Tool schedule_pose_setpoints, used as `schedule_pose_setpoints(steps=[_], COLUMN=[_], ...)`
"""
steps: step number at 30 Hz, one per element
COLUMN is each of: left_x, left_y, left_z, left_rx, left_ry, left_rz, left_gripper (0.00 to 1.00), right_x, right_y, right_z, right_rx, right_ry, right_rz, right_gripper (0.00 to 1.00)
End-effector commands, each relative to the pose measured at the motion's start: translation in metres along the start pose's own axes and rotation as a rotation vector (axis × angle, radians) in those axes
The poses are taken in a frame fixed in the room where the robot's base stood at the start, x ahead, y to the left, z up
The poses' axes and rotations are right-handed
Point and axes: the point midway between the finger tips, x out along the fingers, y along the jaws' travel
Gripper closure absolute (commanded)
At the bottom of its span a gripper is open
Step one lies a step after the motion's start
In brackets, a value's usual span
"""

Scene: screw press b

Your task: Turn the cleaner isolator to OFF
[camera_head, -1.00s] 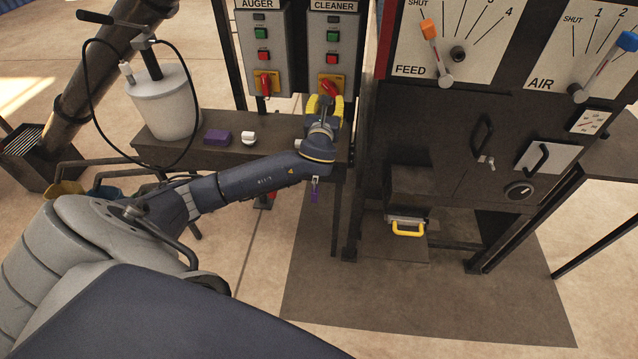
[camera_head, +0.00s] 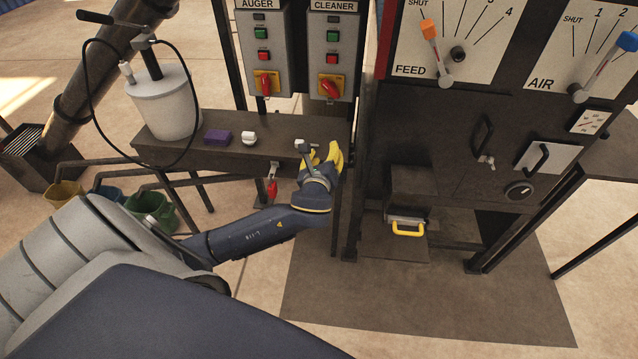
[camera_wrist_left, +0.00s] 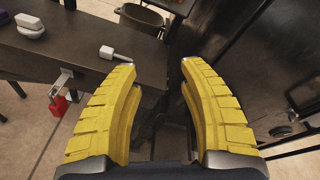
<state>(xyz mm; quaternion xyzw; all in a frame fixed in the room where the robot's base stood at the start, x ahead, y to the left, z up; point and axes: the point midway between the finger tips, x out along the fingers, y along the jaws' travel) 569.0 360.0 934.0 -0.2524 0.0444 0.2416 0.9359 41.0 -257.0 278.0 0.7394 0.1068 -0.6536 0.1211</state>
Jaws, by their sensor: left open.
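The cleaner isolator (camera_head: 331,87) is a red handle on a yellow plate, low on the grey box labelled CLEANER. Its handle looks slanted; its exact setting is too small to read. My left gripper (camera_head: 323,154), with yellow fingers, is at the bench's front edge, well below the isolator and apart from it. In the left wrist view the gripper (camera_wrist_left: 159,75) is open, with nothing between its fingers. The isolator is not in the wrist view. My right gripper is not in view.
A matching auger isolator (camera_head: 265,84) is to the left. The bench (camera_head: 185,150) holds a white canister (camera_head: 165,105), a purple block (camera_head: 217,138) and a small white item (camera_head: 249,138). A red padlock (camera_wrist_left: 58,105) hangs at the bench's front. The dark press (camera_head: 435,125) stands to the right.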

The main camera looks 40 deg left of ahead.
Motion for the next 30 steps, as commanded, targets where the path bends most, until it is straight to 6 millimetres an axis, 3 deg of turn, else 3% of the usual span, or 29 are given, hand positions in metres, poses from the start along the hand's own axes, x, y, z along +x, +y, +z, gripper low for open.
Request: schedule_pose_setpoints(steps=[6, 15, 30], left_x=[-0.022, -0.044, -0.053], left_y=[0.014, 0.029, 0.035], left_z=[-0.026, -0.049, -0.057], left_rx=[-0.165, -0.332, -0.398], left_ry=[0.063, 0.117, 0.134], left_rz=[0.037, 0.085, 0.106], left_gripper=[0.58, 0.58, 0.58], right_x=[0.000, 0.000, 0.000], right_y=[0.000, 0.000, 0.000], right_z=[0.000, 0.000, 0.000], right_rx=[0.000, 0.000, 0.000], right_ry=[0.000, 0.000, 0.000], right_rz=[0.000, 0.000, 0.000], right_gripper=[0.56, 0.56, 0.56])
